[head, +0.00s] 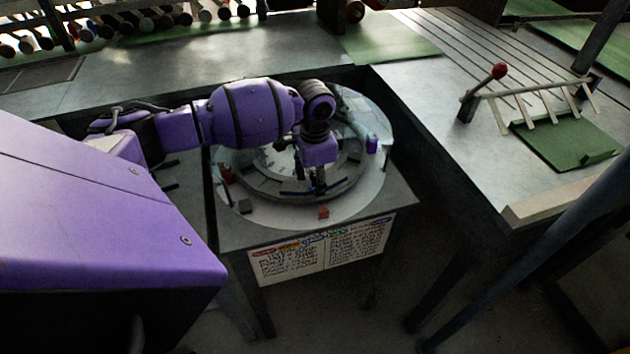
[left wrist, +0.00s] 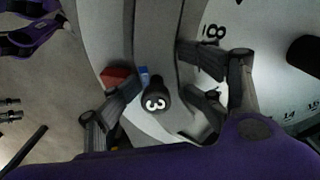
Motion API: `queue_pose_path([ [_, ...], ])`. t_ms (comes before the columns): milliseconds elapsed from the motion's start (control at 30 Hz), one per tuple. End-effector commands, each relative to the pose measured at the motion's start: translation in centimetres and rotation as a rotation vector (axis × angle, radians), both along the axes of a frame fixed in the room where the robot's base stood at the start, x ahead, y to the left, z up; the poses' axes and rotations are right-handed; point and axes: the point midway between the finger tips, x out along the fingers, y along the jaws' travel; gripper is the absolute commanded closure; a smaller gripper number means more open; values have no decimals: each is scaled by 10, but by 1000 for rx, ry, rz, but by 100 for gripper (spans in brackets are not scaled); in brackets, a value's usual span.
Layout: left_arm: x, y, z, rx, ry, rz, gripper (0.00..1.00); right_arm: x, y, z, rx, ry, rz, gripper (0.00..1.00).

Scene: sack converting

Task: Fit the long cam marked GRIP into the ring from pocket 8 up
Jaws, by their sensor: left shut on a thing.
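In the head view my left gripper (head: 318,186) points down over the front of a grey ring (head: 262,184) on a round pale plate. In the left wrist view the same gripper (left wrist: 165,85) has its fingers on both sides of a black knob (left wrist: 156,98) marked 3. A small blue part (left wrist: 143,75) shows beside the knob, and a thin blue bar (head: 297,193) shows under the gripper in the head view. My gripper is shut on this knobbed piece; its grip contact is partly hidden. No GRIP mark is readable. A figure 8 (left wrist: 213,33) shows inside the ring.
A red block (head: 323,212) lies on the plate's front rim, and a purple block (head: 372,144) stands at its right. A red piece (head: 226,173) is at the left. A lettered card (head: 320,250) hangs in front. A bench (head: 470,120) with a red-knobbed lever (head: 499,71) is at right.

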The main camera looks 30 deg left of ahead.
Motion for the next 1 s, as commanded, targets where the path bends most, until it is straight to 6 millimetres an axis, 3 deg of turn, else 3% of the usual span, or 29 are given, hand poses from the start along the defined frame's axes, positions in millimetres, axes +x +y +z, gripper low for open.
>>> queue_pose_path([
  [100,-4,-1,-5,-2,12,-2,46,-1,1,-3,1,5,0,60],
  [233,-3,-1,6,-2,8,-2,46,-1,1,-2,1,5,1,60],
  [633,0,0,91,1,-2,-1,46,0,0,-1,0,2,0,60],
  [867,-1,-1,117,0,0,-1,46,0,0,0,0,0,0,60],
  [1000,0,-1,136,-1,-7,0,46,11,0,12,0,-27,0,60],
])
